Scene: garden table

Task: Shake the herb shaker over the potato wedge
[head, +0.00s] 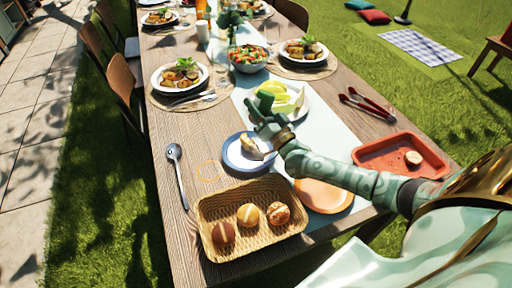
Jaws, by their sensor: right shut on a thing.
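The potato wedge (251,145) lies on a small plate with a blue rim (232,160) near the middle of the table. My right gripper (266,119) reaches in from the right and is above the far side of that plate. It is shut on a small green thing, which looks like the herb shaker (265,100). The gripper hides part of the shaker, and its exact tilt is hard to tell. My left gripper is not in view.
A basket with bread rolls (208,246), an orange plate (325,197) and a red tray (430,146) stand nearby. Behind the gripper are a plate of green slices (302,105) and a salad bowl (249,66). Red tongs (372,103) lie right; a spoon (177,172) lies left.

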